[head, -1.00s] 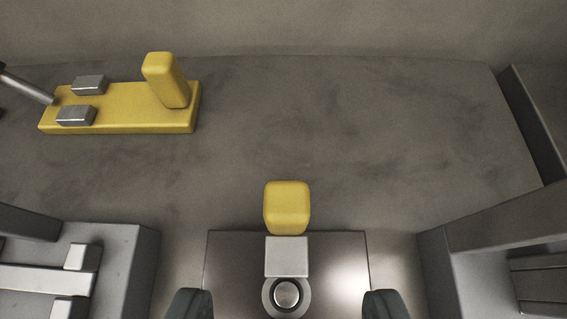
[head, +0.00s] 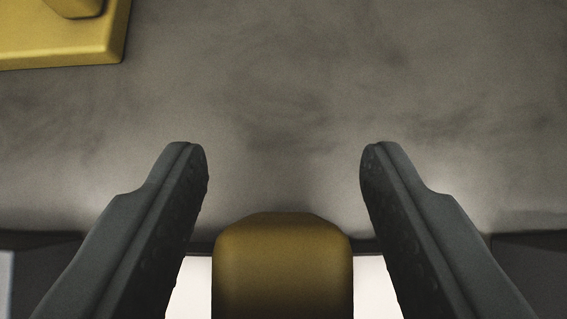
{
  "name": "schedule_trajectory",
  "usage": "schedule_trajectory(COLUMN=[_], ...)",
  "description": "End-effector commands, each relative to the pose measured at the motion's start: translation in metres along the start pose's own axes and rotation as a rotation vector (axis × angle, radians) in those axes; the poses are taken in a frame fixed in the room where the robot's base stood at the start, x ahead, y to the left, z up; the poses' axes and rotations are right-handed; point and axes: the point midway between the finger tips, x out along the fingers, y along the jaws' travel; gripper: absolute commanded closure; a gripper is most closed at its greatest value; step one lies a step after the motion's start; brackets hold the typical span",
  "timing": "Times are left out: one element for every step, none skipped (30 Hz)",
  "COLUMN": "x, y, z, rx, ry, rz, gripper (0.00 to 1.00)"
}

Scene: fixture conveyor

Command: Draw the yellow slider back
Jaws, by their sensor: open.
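A yellow block with rounded edges (head: 283,268), which looks like the handle of the slider, stands at the bottom centre of the head view. My gripper (head: 283,165) is open, with one dark finger on each side of the block. A gap shows between the block and each finger, so neither appears to touch it. The fingertips reach past the block toward the top of the picture. The lower part of the block and the slider's body are out of view.
A yellow base plate (head: 60,45) with an upright yellow part lies at the top left, cut off by the frame. Dark edges of fixtures show at the lower left and lower right. The grey surface (head: 290,100) ahead is clear.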

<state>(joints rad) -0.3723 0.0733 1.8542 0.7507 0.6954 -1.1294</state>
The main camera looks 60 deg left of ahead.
Motion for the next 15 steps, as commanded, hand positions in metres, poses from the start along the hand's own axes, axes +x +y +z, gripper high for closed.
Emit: schedule_trajectory(x=[0.0000, -0.0001, -0.0001, -0.0001, -0.0001, -0.0001, -0.0001, -0.0001, -0.0001, -0.0001, -0.0001, -0.0002, -0.0002, -0.0002, -0.0002], y=[0.0000, 0.0000, 0.0000, 0.0000, -0.0001, -0.0001, -0.0001, -0.0001, -0.0001, -0.0001, -0.0001, -0.0001, 0.0000, 0.0000, 0.0000], z=[-0.0001, -0.0001, 0.0000, -0.0001, -0.0001, 0.0000, -0.0001, 0.0000, 0.0000, 0.0000, 0.0000, 0.0000, 0.0000, 0.0000, 0.0000], rx=[0.000, 0.000, 0.000, 0.000, 0.000, 0.000, 0.000, 0.000, 0.000, 0.000, 0.000, 0.000, 0.000, 0.000, 0.000], ry=[0.000, 0.000, 0.000, 0.000, 0.000, 0.000, 0.000, 0.000, 0.000, 0.000, 0.000, 0.000, 0.000, 0.000, 0.000], rz=[0.000, 0.000, 0.000, 0.000, 0.000, 0.000, 0.000, 0.000, 0.000, 0.000, 0.000, 0.000, 0.000, 0.000, 0.000], gripper=[0.51, 0.51, 0.51, 0.51, 0.53, 0.61, 0.67, 0.72, 0.80, 0.86, 0.92, 1.00, 1.00, 1.00, 1.00])
